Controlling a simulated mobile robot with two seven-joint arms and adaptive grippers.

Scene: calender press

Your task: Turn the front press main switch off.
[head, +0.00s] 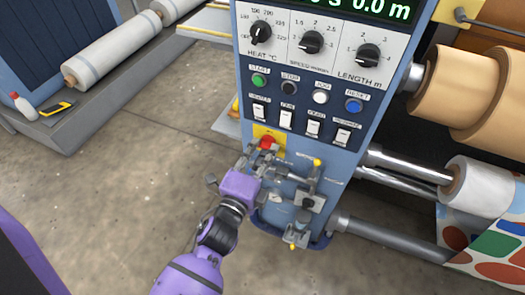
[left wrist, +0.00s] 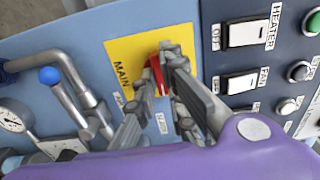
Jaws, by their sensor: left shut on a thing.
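The main switch is a red handle (head: 267,142) on a yellow plate (head: 260,130) at the lower left of the blue press front. In the left wrist view the red handle (left wrist: 155,76) sits on the yellow plate (left wrist: 122,55), which reads MAIN. My left gripper (head: 264,152) reaches up to it from below, its fingers (left wrist: 165,66) closed around the red handle. The fingers hide part of the handle and plate. Small white labels show beside the switch, too blurred to read surely. My right gripper is not in view.
White rocker switches (head: 286,117) and round buttons (head: 259,80) lie just above the switch. Pipes, valves and a gauge (left wrist: 12,121) lie close beside it. Paper rolls (head: 460,90) are on the right. A bench (head: 60,125) stands at left; the floor between is clear.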

